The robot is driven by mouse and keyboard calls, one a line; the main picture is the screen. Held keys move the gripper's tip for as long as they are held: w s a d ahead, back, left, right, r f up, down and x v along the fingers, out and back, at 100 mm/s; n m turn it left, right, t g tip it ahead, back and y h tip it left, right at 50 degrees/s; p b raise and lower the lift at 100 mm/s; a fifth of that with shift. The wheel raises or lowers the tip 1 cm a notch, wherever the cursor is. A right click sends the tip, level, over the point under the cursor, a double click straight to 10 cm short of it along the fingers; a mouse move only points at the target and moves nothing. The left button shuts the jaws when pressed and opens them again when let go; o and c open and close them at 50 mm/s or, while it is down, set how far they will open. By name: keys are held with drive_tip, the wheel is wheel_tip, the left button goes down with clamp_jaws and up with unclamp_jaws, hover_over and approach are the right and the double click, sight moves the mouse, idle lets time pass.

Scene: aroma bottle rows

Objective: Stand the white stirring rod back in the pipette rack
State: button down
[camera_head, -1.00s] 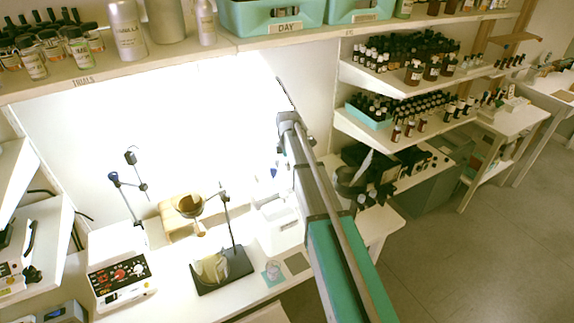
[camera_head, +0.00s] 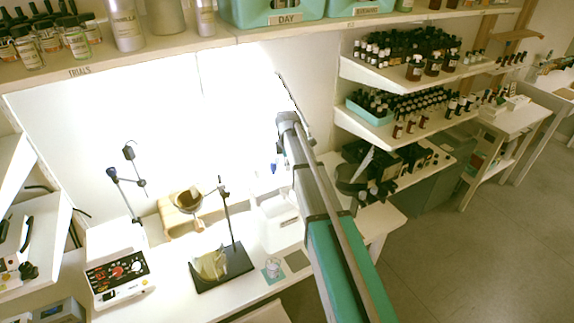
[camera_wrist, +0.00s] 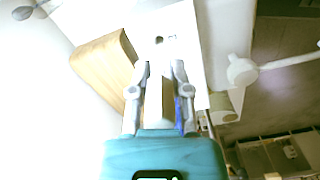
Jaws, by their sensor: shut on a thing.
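My gripper (camera_wrist: 160,72) shows in the wrist view, with a teal palm and two grey fingers close together. It is shut on a thin pale piece between the fingers, which I take to be the white stirring rod; its outline is hard to tell in the glare. A white block (camera_wrist: 163,20) with a small dark opening lies beyond the fingertips, and I cannot tell whether it is the pipette rack. A white box-like holder (camera_head: 279,222) stands on the bench just left of my arm.
Bottle shelves (camera_head: 400,75) project at the right.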

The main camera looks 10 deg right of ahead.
drive_tip(key=shift+c, duration=2.4)
unclamp_jaws()
drive_tip(key=shift+r, duration=0.1)
drive_tip(key=shift+r+p, duration=2.4)
drive_tip(key=shift+p, duration=0.15)
drive_tip(key=shift+r+p, duration=2.5)
